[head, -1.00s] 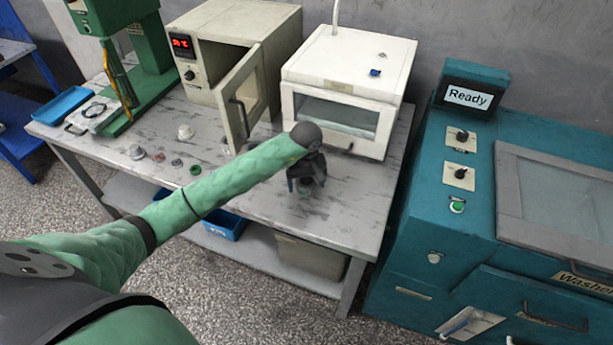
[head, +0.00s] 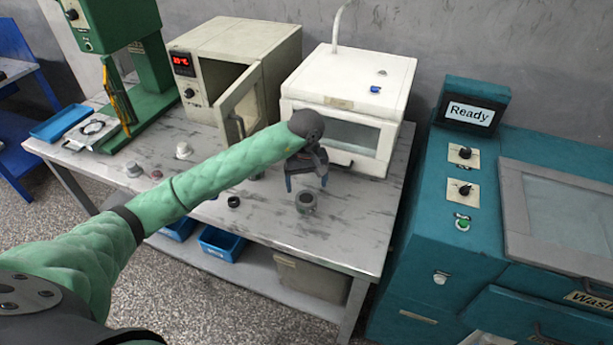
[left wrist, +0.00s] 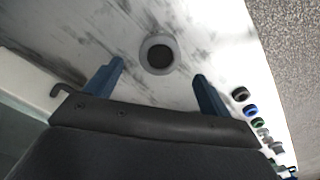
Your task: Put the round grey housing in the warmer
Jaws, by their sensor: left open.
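The round grey housing (head: 306,203) stands on the table in front of the white box, its dark round opening facing up. It also shows in the left wrist view (left wrist: 158,54), beyond the fingertips. My left gripper (head: 306,184) is open and empty, just behind and above the housing in the head view. Its two blue fingers are spread wide in the left wrist view (left wrist: 158,72), with nothing between them. The warmer, a beige box (head: 235,52) with a red display, stands at the back of the table. Its door (head: 242,104) is open. My right gripper is out of view.
A white windowed box (head: 350,95) stands right of the warmer, close behind my gripper. A black ring (head: 233,202) and several small parts lie left of the housing. A green press (head: 130,60) stands at left, a teal washer (head: 470,230) at right. The table's front right is clear.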

